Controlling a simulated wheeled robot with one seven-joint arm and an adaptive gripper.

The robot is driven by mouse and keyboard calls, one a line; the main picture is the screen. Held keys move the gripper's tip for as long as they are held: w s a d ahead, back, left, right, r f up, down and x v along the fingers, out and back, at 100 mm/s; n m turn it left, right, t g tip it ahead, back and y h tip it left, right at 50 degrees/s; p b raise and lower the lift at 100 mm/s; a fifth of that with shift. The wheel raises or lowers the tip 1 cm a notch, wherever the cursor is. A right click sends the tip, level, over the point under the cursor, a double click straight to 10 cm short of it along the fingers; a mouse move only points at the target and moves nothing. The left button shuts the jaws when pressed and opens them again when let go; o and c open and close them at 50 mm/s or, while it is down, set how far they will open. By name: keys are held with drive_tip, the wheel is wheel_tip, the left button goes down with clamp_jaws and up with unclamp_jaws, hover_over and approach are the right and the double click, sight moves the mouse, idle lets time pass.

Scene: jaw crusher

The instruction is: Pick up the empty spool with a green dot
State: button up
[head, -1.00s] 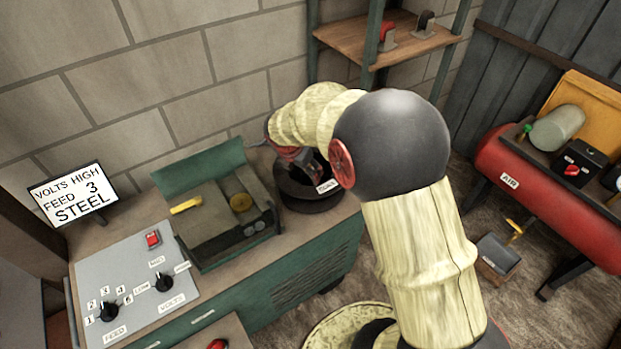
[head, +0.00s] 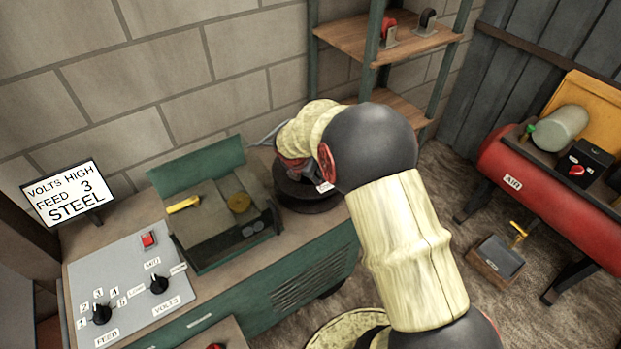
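No spool with a green dot can be made out in the head view. My gripper (head: 290,165) is at the end of my bent arm, over a dark round tub (head: 305,201) on the green bench. The forearm and wrist hide most of the gripper, so its fingers and anything between them cannot be seen clearly. The tub has a small white label, partly covered by my arm. Its inside is mostly hidden too.
A green open-lidded machine (head: 222,222) stands left of the tub. A control panel (head: 130,285) with knobs and a sign (head: 66,194) are farther left. Shelves (head: 410,39) rise behind my arm. A red air tank (head: 540,190) stands at right, with a small box (head: 497,259) on the floor.

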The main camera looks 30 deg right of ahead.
drive_tip(key=shift+c, duration=0.8)
drive_tip(key=shift+r, duration=0.1)
drive_tip(key=c, duration=1)
wheel_tip(320, 180, up, 31)
drive_tip(key=p, duration=1.9)
drive_tip(key=shift+p, duration=0.4)
